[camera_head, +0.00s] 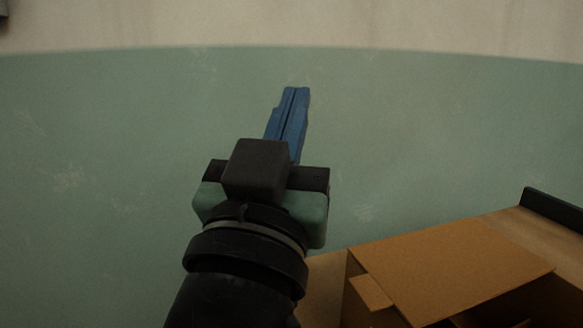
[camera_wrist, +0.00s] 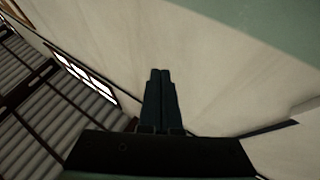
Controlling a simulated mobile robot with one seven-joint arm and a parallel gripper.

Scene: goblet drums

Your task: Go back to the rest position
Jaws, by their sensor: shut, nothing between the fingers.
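My gripper (camera_head: 296,92) is raised in front of the wall in the head view, with its blue fingers pointing up and closed together. Nothing is held between them. In the wrist view the gripper (camera_wrist: 160,72) shows its two dark fingers side by side, touching along their length. No drum shows in either view.
An open cardboard box (camera_head: 455,265) stands at the lower right of the head view, to the right of my arm. A dark-edged ledge (camera_head: 555,210) lies behind it. The wall (camera_head: 110,150) is green below and pale above. The wrist view shows a slatted ceiling (camera_wrist: 35,115).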

